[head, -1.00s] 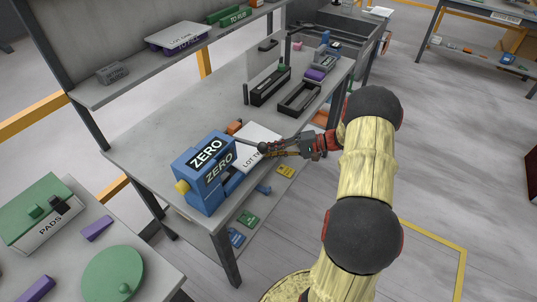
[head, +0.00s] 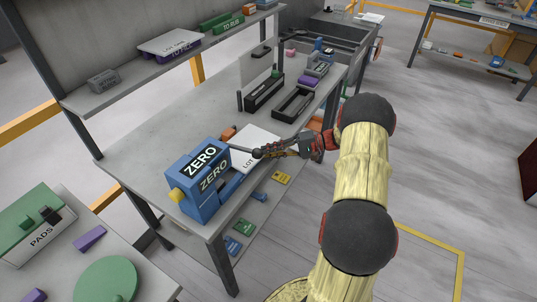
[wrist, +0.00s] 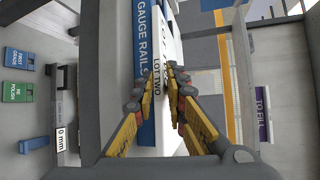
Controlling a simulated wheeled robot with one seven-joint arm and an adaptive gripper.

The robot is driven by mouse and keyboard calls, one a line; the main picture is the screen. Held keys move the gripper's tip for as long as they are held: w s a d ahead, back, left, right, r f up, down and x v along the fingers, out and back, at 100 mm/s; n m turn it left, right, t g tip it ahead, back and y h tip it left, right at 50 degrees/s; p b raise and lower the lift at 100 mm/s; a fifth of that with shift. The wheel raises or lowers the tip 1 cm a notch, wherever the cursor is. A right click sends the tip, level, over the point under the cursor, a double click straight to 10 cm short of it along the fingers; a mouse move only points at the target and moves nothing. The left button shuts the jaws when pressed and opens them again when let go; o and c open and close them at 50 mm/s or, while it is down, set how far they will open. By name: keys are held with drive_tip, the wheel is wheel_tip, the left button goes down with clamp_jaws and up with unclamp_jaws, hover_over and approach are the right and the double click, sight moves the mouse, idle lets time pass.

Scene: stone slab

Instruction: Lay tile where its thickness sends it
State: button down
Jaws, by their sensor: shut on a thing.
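In the wrist view the fingertips (wrist: 160,75) are close together in front of the LOT TWO label; the held piece is hard to make out there. The blue gauge (head: 205,180) carries ZERO labels, and GAUGE RAILS lettering (wrist: 143,40) shows in the wrist view. The white box (head: 262,140) is partly hidden by my gripper.
Two black-framed trays (head: 264,95) (head: 294,105) stand farther back on the bench. Blue FIRST GRADE (wrist: 20,58) and green RE POLISH (wrist: 17,92) cards lie below.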

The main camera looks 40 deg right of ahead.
drive_tip(key=c, duration=1.7)
unclamp_jaws()
drive_tip(key=shift+d, duration=0.1)
drive_tip(key=v, duration=1.1)
drive_tip(key=shift+s+d+r, duration=0.1)
drive_tip(key=shift+s+d, duration=0.15)
drive_tip(key=shift+d, duration=0.05)
